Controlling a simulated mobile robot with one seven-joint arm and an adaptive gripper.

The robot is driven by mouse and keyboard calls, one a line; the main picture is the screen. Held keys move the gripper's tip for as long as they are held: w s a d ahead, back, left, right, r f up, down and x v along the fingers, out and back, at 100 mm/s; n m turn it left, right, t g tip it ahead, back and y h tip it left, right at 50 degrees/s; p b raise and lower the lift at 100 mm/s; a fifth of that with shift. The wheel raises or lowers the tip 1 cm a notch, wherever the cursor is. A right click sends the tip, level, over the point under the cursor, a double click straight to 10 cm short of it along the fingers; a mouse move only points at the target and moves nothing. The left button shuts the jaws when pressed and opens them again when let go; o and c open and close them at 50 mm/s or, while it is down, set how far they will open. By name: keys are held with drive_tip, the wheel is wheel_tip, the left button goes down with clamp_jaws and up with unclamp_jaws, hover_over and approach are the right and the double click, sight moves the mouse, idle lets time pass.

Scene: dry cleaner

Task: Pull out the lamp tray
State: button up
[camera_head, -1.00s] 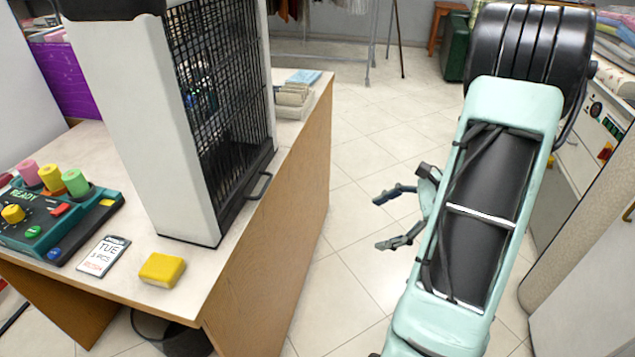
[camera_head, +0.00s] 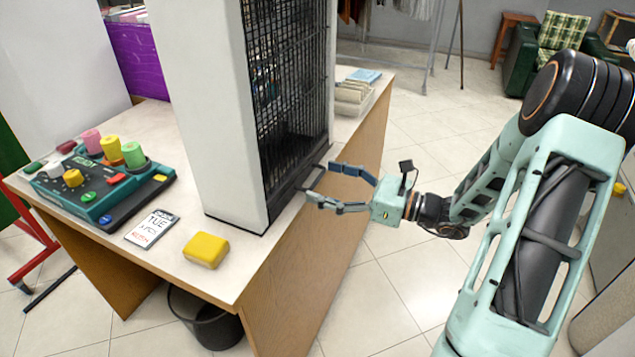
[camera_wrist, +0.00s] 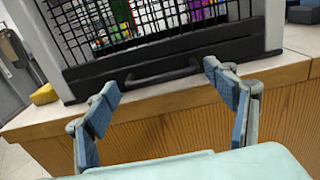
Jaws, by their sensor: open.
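The lamp tray (camera_wrist: 235,50) is the black slab at the foot of a tall white cabinet with a black wire grille. It looks pushed in, and its black bar handle (camera_wrist: 150,78) sticks out in front. In the head view the tray (camera_head: 290,180) sits just above the tabletop. My gripper (camera_head: 322,182) is open at the table edge, pointing at the handle. In the wrist view my open gripper (camera_wrist: 160,80) has one fingertip near each end of the handle. The fingers are not closed on it, and I cannot tell whether they touch it.
The cabinet (camera_head: 205,100) stands on a wooden table (camera_head: 190,280). A yellow sponge (camera_head: 206,250), a date card (camera_head: 152,228) and a green control box (camera_head: 105,190) lie at the left. A box of cards (camera_head: 352,98) is behind.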

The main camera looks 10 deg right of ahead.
drive_tip(key=shift+x, duration=1.15)
